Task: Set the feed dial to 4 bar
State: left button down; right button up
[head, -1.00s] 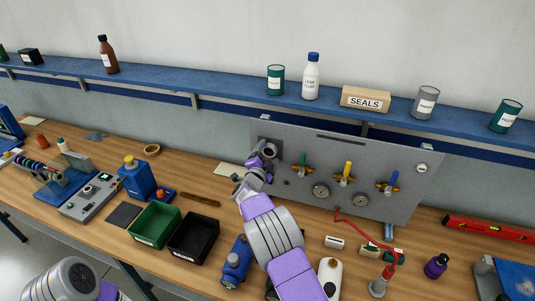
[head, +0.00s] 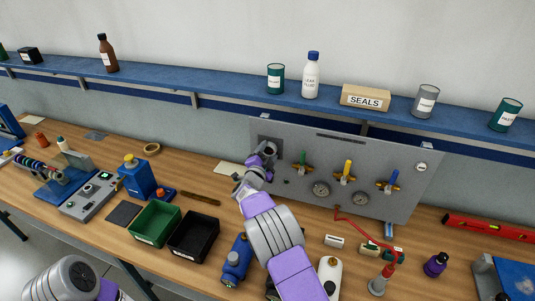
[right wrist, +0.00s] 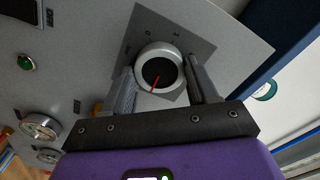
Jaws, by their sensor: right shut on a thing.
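The feed dial (right wrist: 160,66) is a round silver knob with a black face and a red pointer. In the right wrist view the red pointer slants toward the lower left. My right gripper (head: 267,151) is at the left end of the grey panel (head: 345,140), its fingers on both sides of the knob and shut on it. In the head view the gripper mostly hides the dial. My left gripper is out of view; only part of that arm shows at the bottom left.
Green (head: 156,224) and black (head: 193,237) bins stand left of my right arm. A blue shelf (head: 225,88) runs above.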

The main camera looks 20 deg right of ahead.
jog(key=n, duration=0.3)
jog(key=shift+r+n+p, duration=0.1)
jog(key=shift+n+p, duration=0.8)
jog(key=shift+n, duration=1.6)
jog(key=o, duration=1.1)
jog(key=shift+c, duration=0.2)
jog(key=b+v, duration=0.1)
jog(key=v, duration=0.6)
jog(key=shift+s+a, duration=0.25)
